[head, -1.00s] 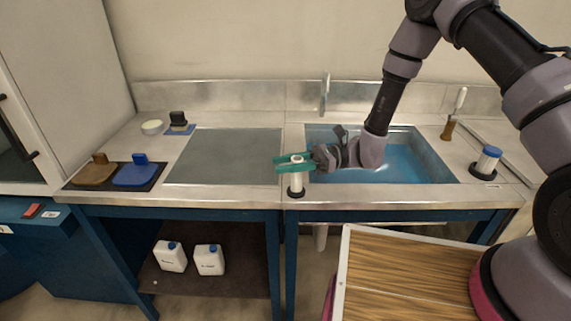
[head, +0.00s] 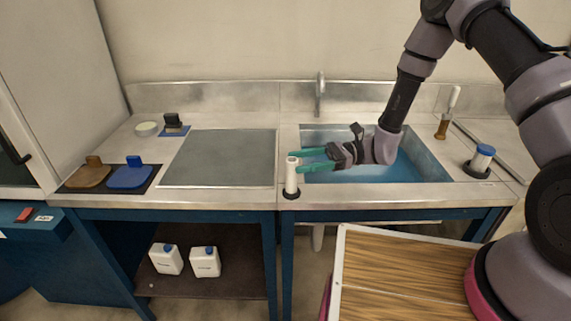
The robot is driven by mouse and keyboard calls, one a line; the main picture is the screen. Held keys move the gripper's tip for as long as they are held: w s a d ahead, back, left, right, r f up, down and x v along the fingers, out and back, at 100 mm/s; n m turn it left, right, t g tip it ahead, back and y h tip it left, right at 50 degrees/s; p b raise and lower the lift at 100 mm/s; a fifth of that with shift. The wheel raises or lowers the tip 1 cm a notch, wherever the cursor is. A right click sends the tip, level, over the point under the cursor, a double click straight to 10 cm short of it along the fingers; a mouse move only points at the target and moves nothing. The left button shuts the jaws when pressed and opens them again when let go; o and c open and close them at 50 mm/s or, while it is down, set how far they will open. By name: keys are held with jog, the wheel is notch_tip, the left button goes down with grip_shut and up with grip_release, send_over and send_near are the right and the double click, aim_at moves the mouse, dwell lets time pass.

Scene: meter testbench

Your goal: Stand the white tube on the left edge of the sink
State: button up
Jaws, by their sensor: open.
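The white tube (head: 291,176) stands upright in a dark ring base at the front part of the left edge of the sink (head: 425,150). My gripper (head: 308,160), with green fingers, is open just to the right of the tube, over the sink's left side. The fingertips point left towards the tube. The tube is no longer between them, though I cannot tell the exact gap from its side.
A white tube with a blue cap (head: 482,158) stands right of the sink. The faucet (head: 320,95) rises behind it. A brush with a wooden part (head: 443,128) stands at the back right. A grey panel (head: 220,158) lies left of the tube.

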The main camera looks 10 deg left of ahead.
jog(key=v, duration=0.6)
jog(key=s+d+r+n+t+h, duration=0.2)
jog(key=s+d+r+t+h, duration=0.1)
jog(key=d+r, duration=0.7)
jog(key=s+d+r+n+t+h, duration=0.3)
jog(key=d+r+t+h, duration=0.3)
jog(key=d+r, duration=0.4)
jog(key=s+d+r+n+t+h, duration=0.3)
jog(key=d+r+t, duration=0.3)
jog(key=r, duration=0.8)
jog(key=d+h, duration=0.1)
jog(key=d, duration=0.2)
jog(key=shift+d+t+h, duration=0.3)
jog(key=shift+d+h, duration=0.1)
